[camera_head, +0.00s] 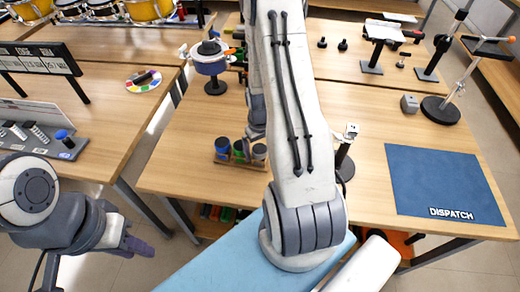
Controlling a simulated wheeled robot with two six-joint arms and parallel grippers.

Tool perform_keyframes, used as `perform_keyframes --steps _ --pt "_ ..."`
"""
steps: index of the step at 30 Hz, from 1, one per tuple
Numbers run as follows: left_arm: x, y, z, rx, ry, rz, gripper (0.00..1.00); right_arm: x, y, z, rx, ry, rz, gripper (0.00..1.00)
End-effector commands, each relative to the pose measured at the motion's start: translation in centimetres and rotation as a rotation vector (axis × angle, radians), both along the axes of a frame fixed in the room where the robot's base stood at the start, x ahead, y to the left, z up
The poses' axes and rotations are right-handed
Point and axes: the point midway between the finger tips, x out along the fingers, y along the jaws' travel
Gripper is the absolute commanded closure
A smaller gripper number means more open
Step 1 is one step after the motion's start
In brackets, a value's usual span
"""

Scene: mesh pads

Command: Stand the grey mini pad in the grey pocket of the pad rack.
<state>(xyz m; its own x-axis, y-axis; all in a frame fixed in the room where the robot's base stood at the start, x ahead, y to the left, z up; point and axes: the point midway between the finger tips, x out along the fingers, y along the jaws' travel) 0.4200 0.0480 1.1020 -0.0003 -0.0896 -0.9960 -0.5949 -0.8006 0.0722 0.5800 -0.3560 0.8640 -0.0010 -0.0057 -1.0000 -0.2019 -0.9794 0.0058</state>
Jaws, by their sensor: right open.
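A small grey block-like piece (409,103), which looks like the grey mini pad, sits on the right table behind the blue mat.
A blue DISPATCH mat (440,180) lies bare on the right table. A ring stand (447,108) and a dark stand (372,66) stand behind it. A blue-white pot on a stand (210,58) is behind the rack. My right arm blocks the middle of the view.

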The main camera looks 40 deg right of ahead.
Motion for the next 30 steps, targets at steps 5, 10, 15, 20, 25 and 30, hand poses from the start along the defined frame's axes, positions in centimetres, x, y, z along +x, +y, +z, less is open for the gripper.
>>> perform_keyframes --steps 5,10,15,20,25,30 --pt "0.0 0.0 -0.2 0.000 0.000 0.000 0.68 0.1 -0.1 1.5 -0.002 -0.004 0.000 0.00" --pt "0.0 0.0 -0.5 0.000 0.000 0.000 0.68 0.2 -0.1 4.7 -0.003 -0.006 0.000 0.00" --pt "0.0 0.0 -0.7 0.000 0.000 0.000 0.68 0.1 0.0 7.9 -0.003 -0.005 0.000 0.00" --pt "0.0 0.0 -0.8 0.000 0.000 0.000 0.68 0.1 0.0 9.8 -0.002 -0.003 0.000 0.00" --pt "0.0 0.0 -0.8 0.000 0.000 0.000 0.68 0.0 0.1 10.4 0.000 -0.001 0.000 0.00" --pt "0.0 0.0 -0.8 0.000 0.000 0.000 0.68 0.0 0.1 10.4 0.000 0.000 0.000 0.00"
